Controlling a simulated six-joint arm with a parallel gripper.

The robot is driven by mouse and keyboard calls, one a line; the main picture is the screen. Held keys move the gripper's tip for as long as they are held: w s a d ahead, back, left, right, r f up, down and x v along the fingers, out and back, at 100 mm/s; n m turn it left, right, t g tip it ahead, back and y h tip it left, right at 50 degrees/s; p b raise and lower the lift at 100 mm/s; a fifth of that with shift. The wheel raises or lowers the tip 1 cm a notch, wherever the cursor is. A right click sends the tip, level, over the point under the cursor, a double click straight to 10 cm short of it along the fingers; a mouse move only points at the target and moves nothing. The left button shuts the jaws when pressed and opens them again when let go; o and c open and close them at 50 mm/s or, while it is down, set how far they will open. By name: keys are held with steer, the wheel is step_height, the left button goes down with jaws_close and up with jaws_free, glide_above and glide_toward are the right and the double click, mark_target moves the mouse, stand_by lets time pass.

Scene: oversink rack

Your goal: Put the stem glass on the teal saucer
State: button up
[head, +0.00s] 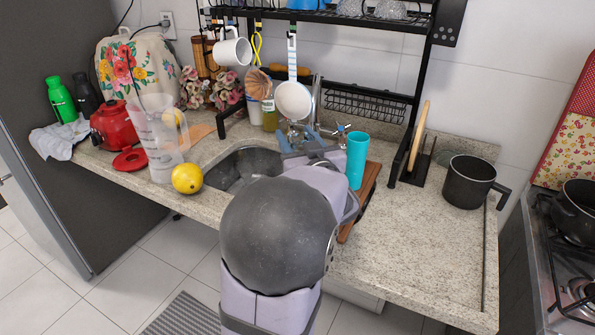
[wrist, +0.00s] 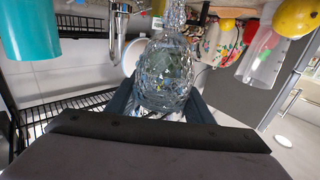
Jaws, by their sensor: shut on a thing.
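The stem glass (wrist: 165,75) is clear, faceted glass and fills the middle of the wrist view. My gripper (wrist: 160,103) is shut on it, with a dark finger on each side of its bowl. In the head view my gripper (head: 303,140) is over the right part of the sink, and my own arm hides most of the glass there. I cannot make out a teal saucer in either view. A teal cup (head: 356,160) stands just right of my gripper; it also shows in the wrist view (wrist: 28,30).
A lemon (head: 187,179) and a clear pitcher (head: 158,140) stand left of the sink (head: 225,170). A wooden board (head: 368,186) lies beside the teal cup. The black rack (head: 420,90) rises behind. A black pot (head: 468,181) stands right; the counter before it is clear.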

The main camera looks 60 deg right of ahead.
step_height(320, 180, down, 6)
steer(key=shift+f, duration=0.25)
stand_by(0.5)
steer(key=shift+f+b, duration=0.15)
steer(key=shift+b, duration=0.2)
steer(key=o, duration=1.1)
steer(key=shift+f, duration=0.1)
steer(key=shift+o, duration=0.2)
steer(key=b+v, duration=0.1)
steer(key=v, duration=1.1)
steer(key=shift+r, duration=0.25)
